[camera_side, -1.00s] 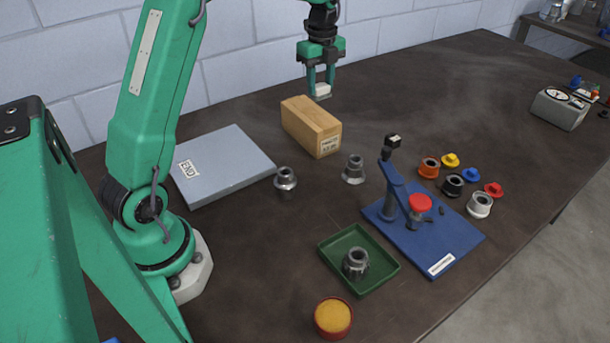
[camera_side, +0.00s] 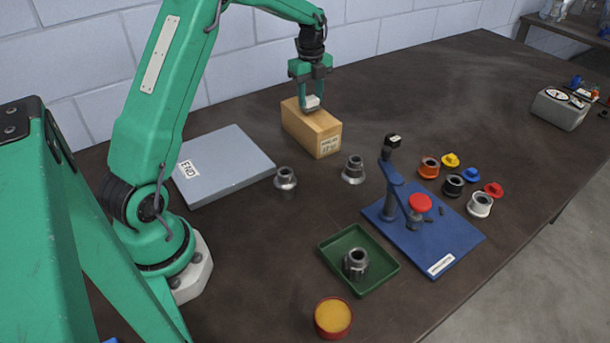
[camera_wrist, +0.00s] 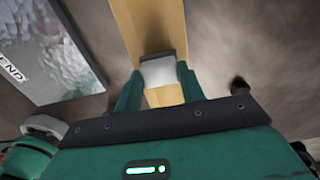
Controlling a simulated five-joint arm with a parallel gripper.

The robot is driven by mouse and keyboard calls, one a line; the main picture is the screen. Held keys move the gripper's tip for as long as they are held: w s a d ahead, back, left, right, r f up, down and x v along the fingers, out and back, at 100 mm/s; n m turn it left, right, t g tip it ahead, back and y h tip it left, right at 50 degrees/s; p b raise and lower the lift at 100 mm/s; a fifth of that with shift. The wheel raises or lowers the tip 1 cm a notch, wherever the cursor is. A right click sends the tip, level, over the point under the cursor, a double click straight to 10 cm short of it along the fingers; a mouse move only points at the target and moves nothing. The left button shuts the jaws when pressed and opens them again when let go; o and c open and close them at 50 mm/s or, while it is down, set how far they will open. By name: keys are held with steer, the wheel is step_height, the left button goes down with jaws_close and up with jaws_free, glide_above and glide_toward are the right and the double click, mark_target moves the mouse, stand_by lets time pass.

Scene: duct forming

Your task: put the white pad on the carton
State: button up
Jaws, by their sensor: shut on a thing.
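The carton (camera_side: 300,131) is a tan box with a white label on its end, standing on the dark table behind the middle. My gripper (camera_side: 311,104) is directly over the carton's top, shut on the small white pad (camera_side: 312,101). In the wrist view the pad (camera_wrist: 158,72) sits between the two green fingers, with the tan carton (camera_wrist: 150,25) beneath it. The pad is at or just above the carton's top; I cannot tell whether it touches.
A grey plate (camera_side: 222,166) lies left of the carton. Metal fittings (camera_side: 285,178) (camera_side: 353,169) stand in front of it. A blue fixture (camera_side: 440,237), a green tray (camera_side: 334,244) and a yellow-filled red cup (camera_side: 333,317) are nearer. A meter (camera_side: 559,109) stands far right.

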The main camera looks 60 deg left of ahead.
mark_target(310, 98)
steer(key=shift+f, duration=0.45)
steer(key=shift+f, duration=0.1)
steer(key=o, duration=1)
steer(key=shift+c, duration=0.2)
step_height(310, 98, up, 12)
steer(key=shift+r, duration=0.2)
